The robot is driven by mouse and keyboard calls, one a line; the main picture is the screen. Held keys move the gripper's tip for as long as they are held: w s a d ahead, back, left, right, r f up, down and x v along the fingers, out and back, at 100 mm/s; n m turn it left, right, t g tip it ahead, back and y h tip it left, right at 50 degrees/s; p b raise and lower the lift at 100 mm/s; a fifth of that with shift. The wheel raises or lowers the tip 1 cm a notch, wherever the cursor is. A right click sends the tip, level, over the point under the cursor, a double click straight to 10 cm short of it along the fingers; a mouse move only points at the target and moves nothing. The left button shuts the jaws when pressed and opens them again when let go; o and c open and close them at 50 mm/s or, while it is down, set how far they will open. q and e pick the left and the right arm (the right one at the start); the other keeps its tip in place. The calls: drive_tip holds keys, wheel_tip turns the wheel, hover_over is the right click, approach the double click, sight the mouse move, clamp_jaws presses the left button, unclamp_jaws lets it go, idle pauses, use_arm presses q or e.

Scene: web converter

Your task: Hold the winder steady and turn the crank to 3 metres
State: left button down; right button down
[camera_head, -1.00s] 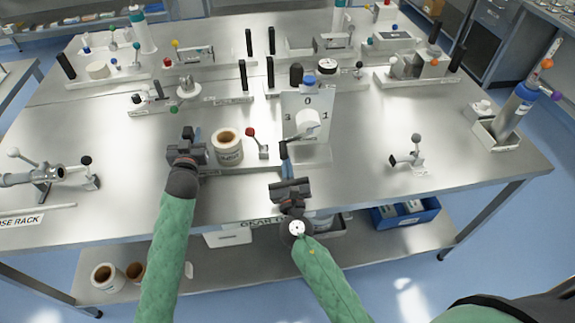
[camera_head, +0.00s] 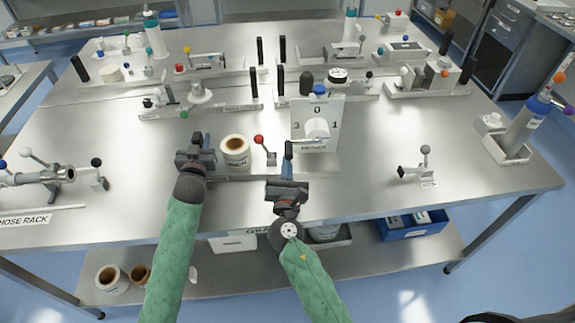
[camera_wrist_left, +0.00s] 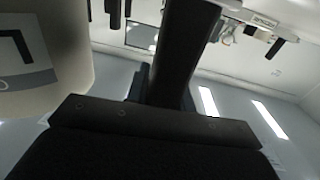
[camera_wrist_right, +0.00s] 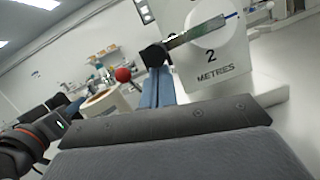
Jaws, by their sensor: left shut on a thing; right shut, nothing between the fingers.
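The winder (camera_head: 333,112) is an upright white panel with 0, 1 and 3 visible and a round white hub (camera_head: 317,128). The right wrist view shows its 2 and METRES label (camera_wrist_right: 222,74). The metal crank arm (camera_wrist_right: 192,36) crosses the hub and ends in a black knob (camera_wrist_right: 153,55). My right gripper (camera_head: 288,162) is shut and empty, its blue fingertips at or just under this knob; contact is unclear. My left gripper (camera_head: 206,142) is shut on a dark bar (camera_wrist_left: 178,50), left of a white roll. Whether this bar belongs to the winder is hidden.
The white roll (camera_head: 235,152) stands close beside my left gripper. A red-knobbed lever (camera_head: 265,148) stands between roll and winder. A small grey-knobbed crank fitting (camera_head: 416,166) lies to the right, with clear bench around it. Several fixtures fill the back.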

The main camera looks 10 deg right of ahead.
use_arm(q)
drive_tip(key=shift+a+f, duration=0.1)
drive_tip(key=shift+f, duration=0.4)
use_arm(e)
drive_tip(key=v, duration=1)
drive_tip(key=shift+s, duration=0.15)
use_arm(q)
drive_tip(key=shift+w+r+p, duration=0.1)
drive_tip(key=shift+r+p, duration=0.2)
drive_tip(key=shift+r, duration=0.1)
use_arm(e)
drive_tip(key=shift+r, duration=0.3)
use_arm(q)
drive_tip(key=c, duration=1.1)
unclamp_jaws()
drive_tip(key=shift+r, duration=0.15)
drive_tip(key=s, duration=0.8)
drive_tip(key=s+a, duration=0.1)
drive_tip(key=s, duration=0.3)
